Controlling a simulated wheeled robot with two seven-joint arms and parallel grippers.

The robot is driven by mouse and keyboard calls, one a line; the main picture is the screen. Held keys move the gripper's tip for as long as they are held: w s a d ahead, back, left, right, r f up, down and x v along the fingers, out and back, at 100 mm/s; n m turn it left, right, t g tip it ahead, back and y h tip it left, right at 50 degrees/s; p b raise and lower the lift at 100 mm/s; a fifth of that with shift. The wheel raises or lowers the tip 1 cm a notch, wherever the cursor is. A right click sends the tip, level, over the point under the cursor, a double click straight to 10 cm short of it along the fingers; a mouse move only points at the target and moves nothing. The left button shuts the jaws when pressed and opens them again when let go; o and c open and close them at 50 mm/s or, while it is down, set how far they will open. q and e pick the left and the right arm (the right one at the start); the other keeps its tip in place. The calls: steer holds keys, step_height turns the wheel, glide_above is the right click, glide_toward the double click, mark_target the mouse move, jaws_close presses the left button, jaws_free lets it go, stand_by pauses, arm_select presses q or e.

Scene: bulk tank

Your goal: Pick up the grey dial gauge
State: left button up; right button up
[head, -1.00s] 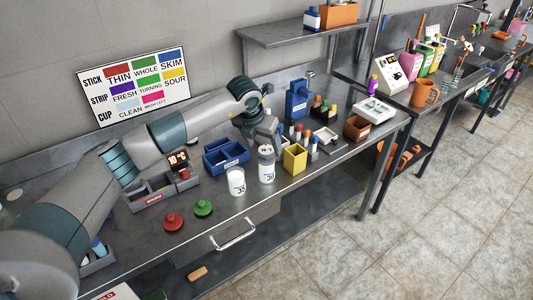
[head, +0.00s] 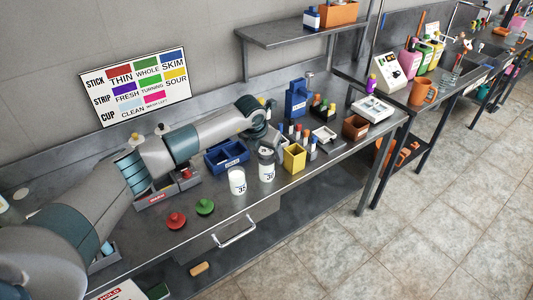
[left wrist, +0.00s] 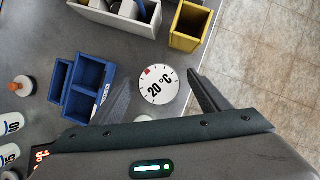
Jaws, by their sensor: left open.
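The grey dial gauge stands on the steel bench between the blue bin and the yellow bin, in the head view (head: 267,173). In the left wrist view its round white face (left wrist: 158,86), marked 20 °C with a red mark, lies between my fingers, and its body is hidden below the face. My left gripper (head: 268,144) is over the gauge's top in the head view, with its fingers partly hidden by the wrist. In the left wrist view the gripper (left wrist: 162,88) is open, one finger on each side of the face, with no visible grip. My right gripper is not in view.
The blue bin (head: 236,162) stands behind and left of the gauge, the yellow bin (head: 294,162) close to its right. A white cup-like container (head: 237,186) stands at its left. Red (head: 175,221) and green (head: 205,207) knobbed lids lie farther left. The bench's front edge is near.

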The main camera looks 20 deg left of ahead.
arm_select(q)
steer(key=shift+f, duration=0.1)
stand_by(0.4)
steer(key=c, duration=1.2)
steer(key=shift+w+r+b, duration=0.1)
steer(key=shift+r+b, duration=0.25)
steer(key=shift+r, duration=0.05)
step_height(320, 180, up, 8)
steer(key=b, duration=0.4)
steer(key=shift+r, duration=0.65)
